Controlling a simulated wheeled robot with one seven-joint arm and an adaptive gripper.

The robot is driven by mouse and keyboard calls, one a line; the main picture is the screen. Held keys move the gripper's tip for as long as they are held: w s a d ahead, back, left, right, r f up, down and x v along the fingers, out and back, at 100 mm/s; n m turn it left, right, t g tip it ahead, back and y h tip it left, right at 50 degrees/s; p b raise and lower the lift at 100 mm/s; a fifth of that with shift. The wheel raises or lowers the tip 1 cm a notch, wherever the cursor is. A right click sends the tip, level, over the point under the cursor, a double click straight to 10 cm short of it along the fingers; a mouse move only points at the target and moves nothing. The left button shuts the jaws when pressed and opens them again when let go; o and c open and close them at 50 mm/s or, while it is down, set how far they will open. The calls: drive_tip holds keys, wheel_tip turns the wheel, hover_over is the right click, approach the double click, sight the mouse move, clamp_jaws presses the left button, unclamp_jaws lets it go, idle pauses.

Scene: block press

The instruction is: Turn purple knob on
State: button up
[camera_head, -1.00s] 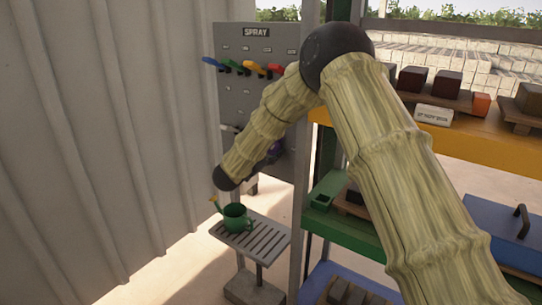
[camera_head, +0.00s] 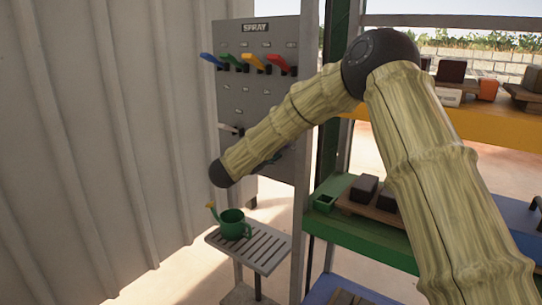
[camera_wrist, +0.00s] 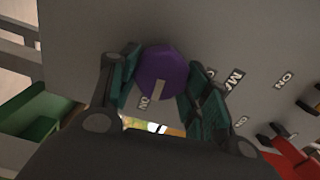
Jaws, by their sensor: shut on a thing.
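The purple knob (camera_wrist: 162,70) sits on the grey spray panel (camera_wrist: 245,35). My gripper (camera_wrist: 161,88) is shut on it in the wrist view, with one teal finger pad on each side. A pale strip on the knob's lower part lies close to an "ON" label (camera_wrist: 146,103). In the head view the panel (camera_head: 232,90) stands upright at the centre left, and my arm hides most of the knob and the gripper.
Blue, green, yellow and red levers (camera_head: 245,63) line the upper panel. A green watering can (camera_head: 233,225) stands on a slatted stand (camera_head: 262,250) below my arm. Right of the panel are a green shelf (camera_head: 375,235) and a yellow shelf (camera_head: 490,128) with dark blocks.

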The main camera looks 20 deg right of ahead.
drive_tip(key=shift+f+m+b, duration=0.1)
drive_tip(key=shift+m+b, duration=0.4)
drive_tip(key=shift+m, duration=0.1)
drive_tip(key=o, duration=1)
drive_tip(key=v, duration=1.2)
drive_tip(key=shift+s, duration=0.1)
